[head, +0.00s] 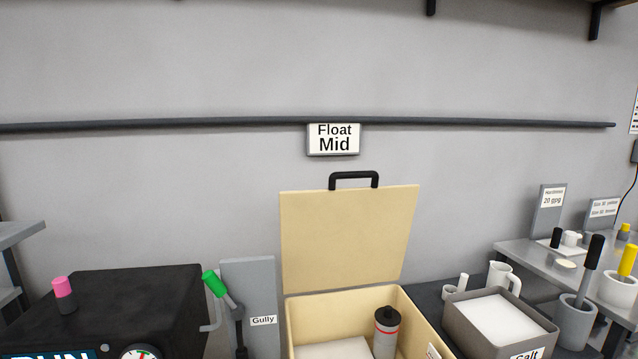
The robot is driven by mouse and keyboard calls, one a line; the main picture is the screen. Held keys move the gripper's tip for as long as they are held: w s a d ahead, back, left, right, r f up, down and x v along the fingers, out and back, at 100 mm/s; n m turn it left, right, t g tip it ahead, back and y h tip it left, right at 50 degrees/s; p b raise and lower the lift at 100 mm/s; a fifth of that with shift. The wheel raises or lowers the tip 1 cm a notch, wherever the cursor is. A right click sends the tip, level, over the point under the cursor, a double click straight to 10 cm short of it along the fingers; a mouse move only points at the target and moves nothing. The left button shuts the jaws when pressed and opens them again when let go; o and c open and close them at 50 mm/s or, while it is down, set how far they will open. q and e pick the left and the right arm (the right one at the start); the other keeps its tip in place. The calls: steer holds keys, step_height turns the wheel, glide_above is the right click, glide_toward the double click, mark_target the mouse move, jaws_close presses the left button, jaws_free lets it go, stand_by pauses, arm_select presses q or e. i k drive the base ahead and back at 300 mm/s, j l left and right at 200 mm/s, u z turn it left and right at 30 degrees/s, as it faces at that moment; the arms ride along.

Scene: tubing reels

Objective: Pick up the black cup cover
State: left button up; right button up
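A black cover (386,315) sits on top of a grey cylindrical cup (384,343) with a red band near its top. The cup stands upright inside an open beige box (415,310), near its right side. The cup's lower part is cut off by the frame's bottom edge. I cannot tell for sure that this is the cover named in the task. Neither of my grippers is in view.
The box's lid (350,240) stands raised behind it, with a black handle (353,176). A green-handled lever (216,285) and a black machine (130,300) stand left. A grey bin (470,335), a white jug (502,277) and mortars with pestles (573,320) stand right.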

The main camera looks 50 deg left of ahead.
mark_target(387, 316)
steer(key=u, duration=1.5)
steer(key=i+l, duration=0.1)
steer(key=l, duration=0.25)
